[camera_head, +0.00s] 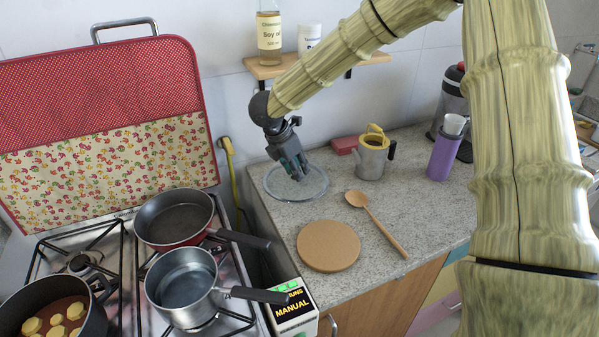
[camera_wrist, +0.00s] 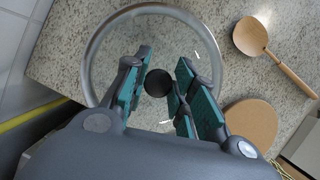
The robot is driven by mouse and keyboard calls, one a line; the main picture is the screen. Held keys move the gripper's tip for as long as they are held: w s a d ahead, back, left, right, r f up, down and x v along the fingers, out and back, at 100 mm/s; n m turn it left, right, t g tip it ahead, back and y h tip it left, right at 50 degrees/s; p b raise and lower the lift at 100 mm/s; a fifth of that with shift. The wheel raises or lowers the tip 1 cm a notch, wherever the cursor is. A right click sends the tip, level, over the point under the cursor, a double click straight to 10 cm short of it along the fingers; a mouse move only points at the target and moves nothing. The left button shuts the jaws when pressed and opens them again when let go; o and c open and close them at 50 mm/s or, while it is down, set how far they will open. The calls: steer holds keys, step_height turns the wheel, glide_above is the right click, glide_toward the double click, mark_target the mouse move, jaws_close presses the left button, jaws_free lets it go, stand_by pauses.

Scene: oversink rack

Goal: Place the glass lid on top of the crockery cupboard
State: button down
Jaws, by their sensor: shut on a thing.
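The glass lid (camera_head: 317,184) is a round clear disc with a grey rim, at the back left of the speckled counter. It also shows in the wrist view (camera_wrist: 180,32), with a round black knob in its middle. My gripper (camera_head: 297,172) points down over the lid and is shut on its knob, with the teal finger pads on either side. The lid looks level, at or just above the counter; I cannot tell if it touches. I cannot pick out the crockery cupboard in either view.
A round cork board (camera_head: 328,246) and a wooden spoon (camera_head: 379,222) lie in front. A metal pitcher (camera_head: 372,160), a red block (camera_head: 344,145) and a purple bottle (camera_head: 444,156) stand to the right. The wall shelf (camera_head: 340,65) holds bottles. Pans (camera_head: 185,285) crowd the stove.

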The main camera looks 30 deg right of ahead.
mark_target(287, 181)
steer(key=shift+w+d, duration=0.15)
steer(key=shift+d, duration=0.15)
steer(key=shift+a+p+x, duration=0.15)
steer(key=shift+p+x, duration=0.2)
steer(key=shift+x, duration=0.55)
steer(key=shift+a+p+x, duration=0.15)
steer(key=shift+p+x, duration=0.2)
steer(key=shift+x, duration=0.6)
steer(key=shift+f, duration=0.1)
steer(key=c, duration=1.2)
jaws_free()
steer(key=shift+o, duration=0.2)
steer(key=b+v, duration=0.2)
steer(key=v, duration=1)
